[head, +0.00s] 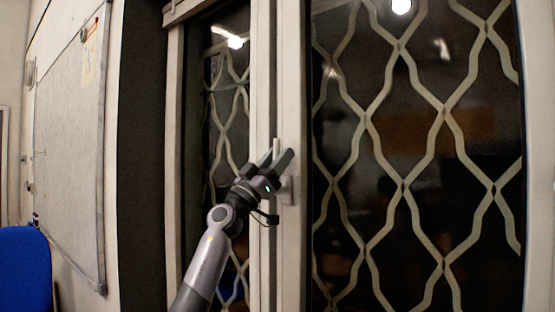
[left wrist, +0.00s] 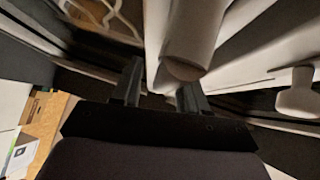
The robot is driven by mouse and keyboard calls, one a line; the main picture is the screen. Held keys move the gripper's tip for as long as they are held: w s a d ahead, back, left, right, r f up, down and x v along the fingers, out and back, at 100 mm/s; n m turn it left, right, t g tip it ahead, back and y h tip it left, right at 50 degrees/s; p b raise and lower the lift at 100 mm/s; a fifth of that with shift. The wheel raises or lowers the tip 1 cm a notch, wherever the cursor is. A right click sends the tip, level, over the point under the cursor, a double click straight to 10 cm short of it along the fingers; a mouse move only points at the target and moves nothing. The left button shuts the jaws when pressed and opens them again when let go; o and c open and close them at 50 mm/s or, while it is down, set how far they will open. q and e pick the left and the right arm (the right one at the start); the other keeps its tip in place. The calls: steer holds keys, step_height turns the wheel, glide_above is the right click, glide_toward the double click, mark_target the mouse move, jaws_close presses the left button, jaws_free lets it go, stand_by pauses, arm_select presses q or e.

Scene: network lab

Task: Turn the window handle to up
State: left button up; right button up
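The window handle (head: 276,147) is a pale lever on the white window frame. In the head view its end shows upright at my left gripper's fingers; its base is hidden by the gripper. My left gripper (head: 276,160) reaches up to it from below left, with its fingers apart. In the left wrist view the pale, rounded handle (left wrist: 184,62) comes down between and in front of the spread fingers of my left gripper (left wrist: 160,88). A gap shows beside the left finger; I cannot tell whether the right finger touches the handle. My right gripper is not in view.
A dark window pane (head: 400,180) with a wavy lattice fills the right. A narrower pane (head: 226,110) stands left of the frame post. A pale knob (left wrist: 297,97) shows right in the wrist view.

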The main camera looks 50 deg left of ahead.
arm_select(q)
steer(key=shift+f, duration=0.1)
steer(key=shift+s+f+b, duration=0.3)
steer(key=shift+s+f, duration=0.1)
steer(key=shift+f, duration=0.1)
steer(key=b+v, duration=0.2)
steer(key=v, duration=0.3)
steer(key=shift+s+f, duration=0.15)
steer(key=shift+s, duration=0.2)
stand_by(0.3)
